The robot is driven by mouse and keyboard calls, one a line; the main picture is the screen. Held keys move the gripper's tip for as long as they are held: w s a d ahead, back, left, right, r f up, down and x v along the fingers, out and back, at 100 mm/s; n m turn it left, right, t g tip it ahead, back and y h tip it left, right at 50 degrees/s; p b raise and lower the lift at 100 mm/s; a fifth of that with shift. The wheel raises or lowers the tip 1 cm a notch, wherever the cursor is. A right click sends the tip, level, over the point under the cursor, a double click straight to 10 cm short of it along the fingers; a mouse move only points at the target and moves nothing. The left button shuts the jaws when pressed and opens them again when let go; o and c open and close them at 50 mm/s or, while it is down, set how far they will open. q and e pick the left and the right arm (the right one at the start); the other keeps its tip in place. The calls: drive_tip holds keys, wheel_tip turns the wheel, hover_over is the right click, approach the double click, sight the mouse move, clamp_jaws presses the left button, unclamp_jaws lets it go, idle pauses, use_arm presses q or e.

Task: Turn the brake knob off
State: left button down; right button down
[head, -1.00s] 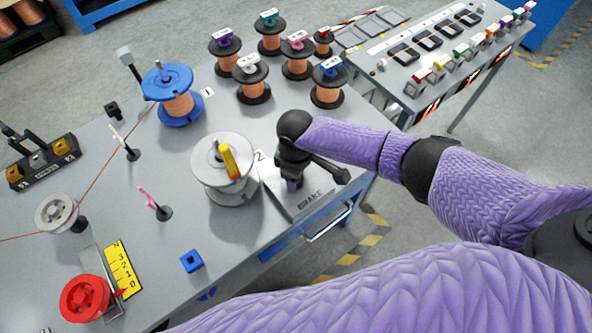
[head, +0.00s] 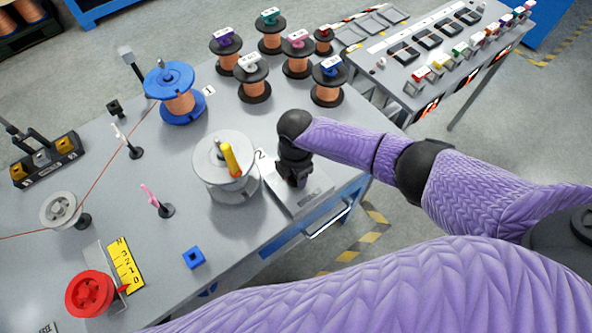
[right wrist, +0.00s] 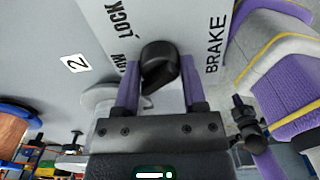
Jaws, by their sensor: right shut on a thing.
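The grey brake plate (head: 318,190) sits at the table's right edge, beside the grey spool (head: 218,175) with a yellow handle. My right gripper (head: 296,182) is over the plate; the arm hides the knob in the head view. In the right wrist view, the black brake knob (right wrist: 158,62) stands between the purple fingers of my right gripper (right wrist: 160,85), which is shut on it. The plate there (right wrist: 190,25) reads BRAKE and LOCK, with another word partly hidden by a finger. I cannot tell which mark the knob points to. My left gripper is not in view.
A blue spool of copper wire (head: 180,104) and several black-flanged spools (head: 254,93) stand behind. A red wheel (head: 88,294) with a yellow scale (head: 125,265), a blue cube (head: 194,258) and a pink post (head: 151,196) are to the left.

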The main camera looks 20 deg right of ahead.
drive_tip(key=n, duration=0.5)
drive_tip(key=shift+n, duration=0.3)
idle(0.4)
drive_tip(key=shift+c, duration=0.7)
unclamp_jaws()
drive_tip(key=shift+r, duration=0.1)
wheel_tip(320, 180, up, 9)
drive_tip(key=p, duration=0.3)
drive_tip(key=shift+p, duration=0.35)
drive_tip(key=shift+r, duration=0.4)
